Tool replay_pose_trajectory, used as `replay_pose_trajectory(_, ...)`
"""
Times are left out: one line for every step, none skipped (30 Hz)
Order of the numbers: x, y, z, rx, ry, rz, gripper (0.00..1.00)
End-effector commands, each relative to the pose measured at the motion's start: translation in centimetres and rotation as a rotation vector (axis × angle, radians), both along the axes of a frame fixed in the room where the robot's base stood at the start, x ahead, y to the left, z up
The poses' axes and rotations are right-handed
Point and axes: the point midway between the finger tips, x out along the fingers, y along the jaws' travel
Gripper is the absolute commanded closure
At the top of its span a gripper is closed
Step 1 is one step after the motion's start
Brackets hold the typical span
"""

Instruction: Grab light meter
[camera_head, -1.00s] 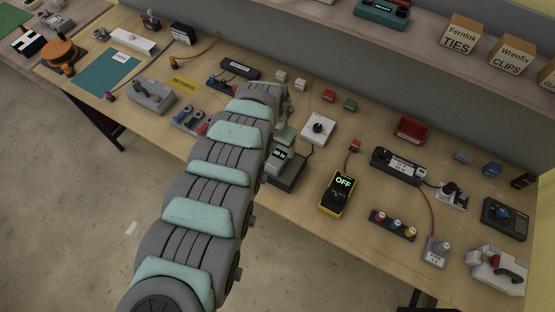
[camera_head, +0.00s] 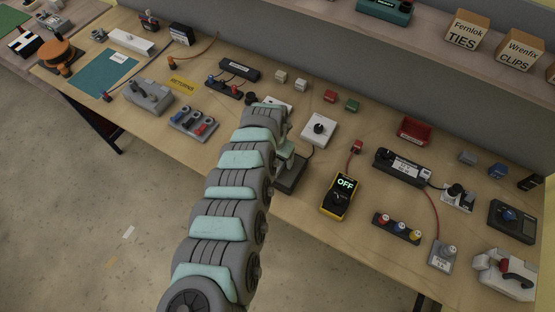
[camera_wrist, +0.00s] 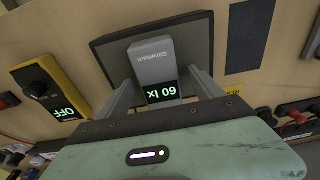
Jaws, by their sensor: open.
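The light meter (camera_wrist: 153,62) is a small grey block with a lit screen reading 60 lx. In the wrist view it stands on a dark square base (camera_wrist: 108,46), between the two fingers of my gripper (camera_wrist: 163,83). The fingers are open, one on each side of the meter; whether they touch it I cannot tell. In the head view my gripper (camera_head: 284,150) is over the dark base (camera_head: 291,174), and my arm hides most or all of the meter.
A yellow meter reading OFF (camera_head: 338,196) stands to the right of the base, and a white dial box (camera_head: 319,131) behind it. A tray with knobs (camera_head: 194,124) is to the left. Bare bench lies between the base and the yellow meter.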

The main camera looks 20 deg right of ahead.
Motion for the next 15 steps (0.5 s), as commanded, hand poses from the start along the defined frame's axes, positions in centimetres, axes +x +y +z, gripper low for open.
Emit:
replay_pose_trajectory(-0.06,-0.17,-0.39,-0.002,0.001,0.0,0.24)
replay_pose_trajectory(-0.04,-0.16,-0.55,-0.001,0.0,0.0,0.24)
replay_pose_trajectory(-0.01,-0.13,-0.69,-0.001,0.001,0.0,0.24)
replay_pose_trajectory(0.0,-0.1,-0.76,0.0,0.0,0.001,0.24)
replay_pose_trajectory(0.0,-0.08,-0.79,0.0,0.0,0.001,0.24)
replay_pose_trajectory(0.01,-0.06,-0.8,0.0,0.0,0.001,0.24)
replay_pose_trajectory(0.01,-0.06,-0.79,0.0,0.0,0.001,0.24)
replay_pose_trajectory(0.02,-0.06,-0.78,0.0,0.0,0.0,0.24)
replay_pose_trajectory(0.01,-0.06,-0.77,0.0,0.0,0.0,0.24)
replay_pose_trajectory(0.0,-0.05,-0.77,0.0,0.0,0.0,0.24)
replay_pose_trajectory(0.0,-0.05,-0.77,0.0,0.0,0.0,0.27)
replay_pose_trajectory(0.0,-0.06,-0.77,0.0,0.0,0.0,0.3)
replay_pose_trajectory(0.0,-0.05,-0.77,0.001,0.001,0.0,0.33)
replay_pose_trajectory(0.0,-0.04,-0.77,0.001,0.001,0.001,0.35)
replay_pose_trajectory(-0.01,-0.05,-0.77,0.001,0.001,0.001,0.38)
